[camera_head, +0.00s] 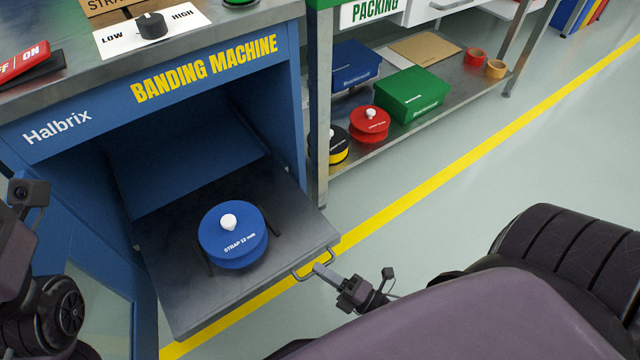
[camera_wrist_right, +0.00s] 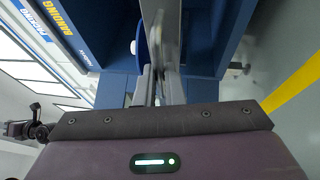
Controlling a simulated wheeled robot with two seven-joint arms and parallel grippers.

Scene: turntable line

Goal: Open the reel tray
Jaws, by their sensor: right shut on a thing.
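The reel tray (camera_head: 185,297) is a dark metal tray pulled out of the front of the blue banding machine (camera_head: 60,150). A blue strap reel (camera_head: 232,250) with a white knob lies on it. The tray's metal handle (camera_head: 301,277) sticks out at its front edge. My right gripper (camera_head: 320,271) is shut on that handle.
A blue door (camera_head: 95,285) stands open left of the tray. A packing shelf (camera_head: 440,95) at right holds a green box (camera_head: 412,95), a red reel (camera_head: 369,124), a yellow-black reel (camera_head: 338,145) and tape rolls. Open floor with a yellow line (camera_head: 450,180) lies right of the tray.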

